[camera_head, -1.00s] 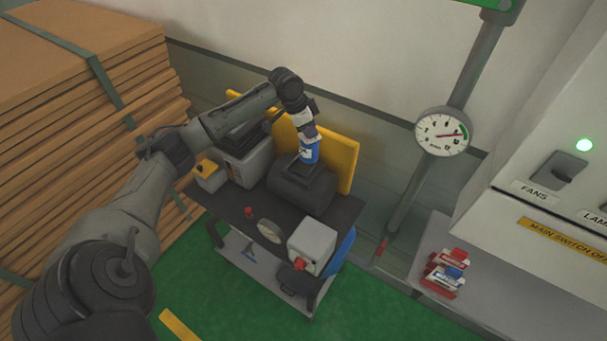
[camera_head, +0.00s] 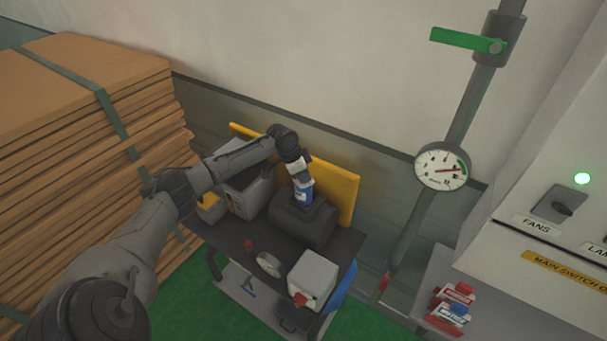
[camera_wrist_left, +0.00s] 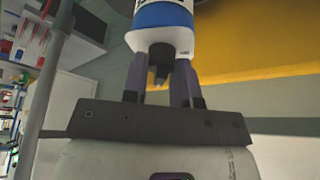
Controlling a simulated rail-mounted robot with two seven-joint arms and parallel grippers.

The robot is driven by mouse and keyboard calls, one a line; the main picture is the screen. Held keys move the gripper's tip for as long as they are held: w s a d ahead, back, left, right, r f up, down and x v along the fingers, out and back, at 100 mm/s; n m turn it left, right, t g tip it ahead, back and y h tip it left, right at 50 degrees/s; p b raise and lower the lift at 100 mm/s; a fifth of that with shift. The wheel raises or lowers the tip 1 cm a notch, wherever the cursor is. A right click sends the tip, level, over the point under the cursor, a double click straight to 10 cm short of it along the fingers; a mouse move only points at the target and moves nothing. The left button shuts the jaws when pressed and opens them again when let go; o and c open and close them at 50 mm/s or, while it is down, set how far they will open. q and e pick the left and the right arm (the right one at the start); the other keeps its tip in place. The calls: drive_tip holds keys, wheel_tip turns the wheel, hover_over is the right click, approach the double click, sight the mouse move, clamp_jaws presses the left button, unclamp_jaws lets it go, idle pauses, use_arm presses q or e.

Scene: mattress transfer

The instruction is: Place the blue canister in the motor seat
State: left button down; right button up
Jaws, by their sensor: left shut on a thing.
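The blue canister (camera_head: 303,192), blue with white, is held by my left gripper (camera_head: 299,176) just above the top of the dark, rounded motor (camera_head: 290,226) on the cart. In the left wrist view the canister (camera_wrist_left: 163,14) shows its blue band and white end between the purple fingers of the gripper (camera_wrist_left: 162,82), which is shut on it. The motor seat itself is hidden behind the canister, and I cannot tell whether the canister touches it. My right gripper is not in view.
The cart (camera_head: 235,236) also bears a grey box (camera_head: 312,277) with a red knob, a small gauge (camera_head: 269,264) and more boxes. A yellow board (camera_head: 335,185) stands behind the motor. Stacked brown sheets (camera_head: 75,150) are left; red-topped items (camera_head: 450,302) lie on the right shelf.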

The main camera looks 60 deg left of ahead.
use_arm(q)
drive_tip(key=shift+f, duration=0.2)
drive_tip(key=c, duration=0.9)
unclamp_jaws()
drive_tip(key=shift+f, duration=0.1)
drive_tip(key=b+v, duration=0.1)
drive_tip(key=v, duration=1.1)
